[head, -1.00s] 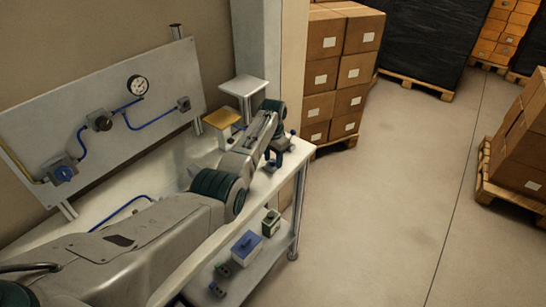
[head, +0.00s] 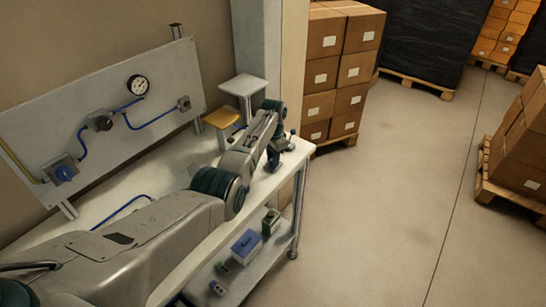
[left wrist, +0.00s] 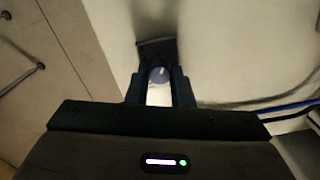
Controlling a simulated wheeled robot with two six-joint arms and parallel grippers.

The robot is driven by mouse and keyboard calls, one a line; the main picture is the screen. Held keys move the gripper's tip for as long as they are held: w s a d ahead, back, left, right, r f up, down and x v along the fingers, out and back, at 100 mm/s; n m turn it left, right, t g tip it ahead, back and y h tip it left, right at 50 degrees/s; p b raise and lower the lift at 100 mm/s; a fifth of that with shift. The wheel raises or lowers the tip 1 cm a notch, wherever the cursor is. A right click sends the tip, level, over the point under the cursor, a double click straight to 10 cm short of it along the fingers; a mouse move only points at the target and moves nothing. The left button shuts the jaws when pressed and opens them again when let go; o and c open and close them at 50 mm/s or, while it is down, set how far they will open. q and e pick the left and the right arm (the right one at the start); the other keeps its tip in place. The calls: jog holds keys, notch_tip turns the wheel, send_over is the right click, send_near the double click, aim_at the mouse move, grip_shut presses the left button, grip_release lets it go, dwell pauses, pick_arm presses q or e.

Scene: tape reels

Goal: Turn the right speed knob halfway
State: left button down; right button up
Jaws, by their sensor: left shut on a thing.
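My left gripper (left wrist: 158,70) points down at the right end of the white bench (head: 120,185). In the left wrist view, its two dark fingers close on a small round bluish-grey knob (left wrist: 158,77), one finger on each side. The knob sits on a dark base (left wrist: 155,48). In the head view the left gripper (head: 276,155) is small, partly hidden by its own wrist, and a dark device (head: 291,135) shows beside it. The knob's turn angle cannot be read. My right gripper is not in view.
A grey panel (head: 65,115) with a gauge (head: 138,85), valves and blue tubing stands behind the bench. A yellow-topped stand (head: 221,118) and a white-topped stand (head: 243,85) are behind my forearm. A blue box (head: 247,243) lies on the lower shelf.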

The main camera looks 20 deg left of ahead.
pick_arm(q)
jog(key=m+p, duration=0.1)
jog(key=m, duration=0.5)
jog(key=shift+w+r, duration=0.1)
jog(key=shift+r, duration=0.05)
jog(key=m, duration=0.3)
jog(key=shift+m+p, duration=0.3)
jog(key=shift+p, duration=0.1)
jog(key=shift+m, duration=1.2)
jog(key=c, duration=1.4)
grip_release()
jog(key=shift+o, duration=0.6)
